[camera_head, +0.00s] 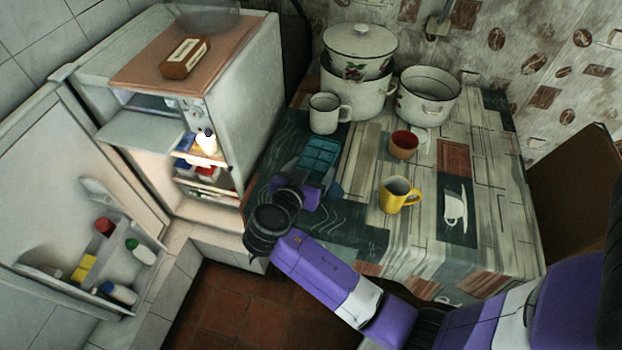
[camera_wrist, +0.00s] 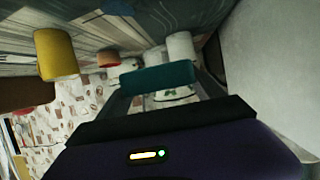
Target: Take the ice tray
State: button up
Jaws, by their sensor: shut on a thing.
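The teal ice tray (camera_head: 318,156) is at the left part of the table, with its compartments facing up. My gripper (camera_head: 328,180) is at the tray's near end and is shut on it. In the wrist view the tray (camera_wrist: 157,77) shows as a narrow teal edge held between the two fingers of my gripper (camera_wrist: 163,86). I cannot tell whether the tray touches the tabletop or is slightly above it.
A white mug (camera_head: 325,115) stands just behind the tray. A red-orange cup (camera_head: 403,144) and a yellow mug (camera_head: 393,196) stand to its right. Enamel pots (camera_head: 428,95) fill the back. The open fridge (camera_head: 250,110) is at left. The table's front right is clear.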

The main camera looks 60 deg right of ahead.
jog(key=shift+r, duration=3.35)
jog(key=shift+a, duration=0.1)
